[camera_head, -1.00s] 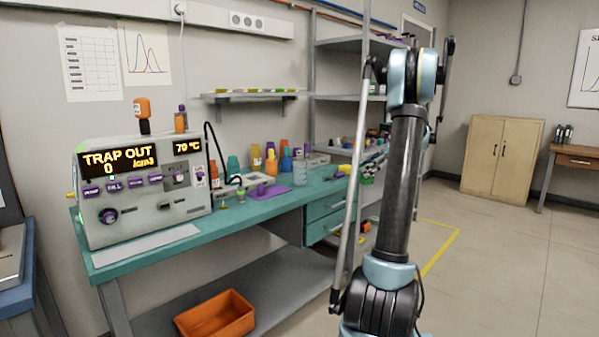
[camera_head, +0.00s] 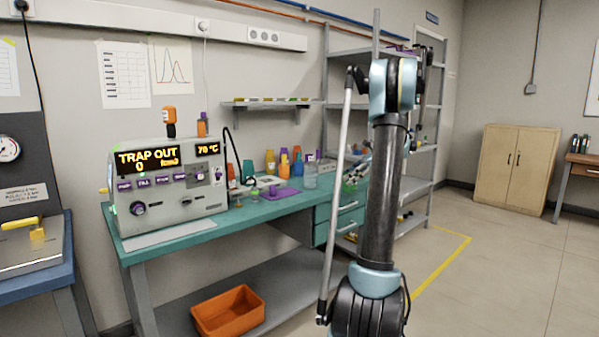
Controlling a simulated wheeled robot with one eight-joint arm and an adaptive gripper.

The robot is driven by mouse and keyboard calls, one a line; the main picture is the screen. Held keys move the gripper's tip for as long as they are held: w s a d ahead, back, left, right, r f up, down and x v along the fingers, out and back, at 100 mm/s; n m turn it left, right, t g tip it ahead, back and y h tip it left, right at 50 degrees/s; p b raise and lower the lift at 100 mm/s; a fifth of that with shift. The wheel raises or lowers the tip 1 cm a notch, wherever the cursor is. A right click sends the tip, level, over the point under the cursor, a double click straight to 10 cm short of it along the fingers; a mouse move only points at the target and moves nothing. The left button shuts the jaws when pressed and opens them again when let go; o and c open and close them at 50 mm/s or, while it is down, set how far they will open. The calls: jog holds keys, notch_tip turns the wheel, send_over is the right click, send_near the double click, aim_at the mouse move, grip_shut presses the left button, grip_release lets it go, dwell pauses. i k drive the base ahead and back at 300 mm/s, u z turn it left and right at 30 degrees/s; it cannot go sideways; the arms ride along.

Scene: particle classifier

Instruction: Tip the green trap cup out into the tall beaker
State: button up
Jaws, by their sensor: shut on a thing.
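A clear beaker (camera_head: 310,177) stands upright on the teal bench, right of the purple mat. A small green item (camera_head: 253,192) sits at the mat's left edge, and a teal-green cup (camera_head: 248,168) stands farther back. I cannot tell whether either is the green trap cup, or what the cups hold. My arm rises through the right half of the view, and its upper end hides whatever lies behind it. My gripper and its fingers cannot be made out.
The grey machine (camera_head: 170,185) on the bench (camera_head: 275,212) reads "TRAP OUT 0". Orange and purple cups crowd the bench's back. An orange bin (camera_head: 228,310) sits on the lower shelf. A metal rack (camera_head: 415,185) stands beyond my arm. Floor on the right is clear.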

aim_at(309, 171)
jog(key=u, duration=0.1)
jog(key=i, duration=0.95)
jog(key=z, duration=0.05)
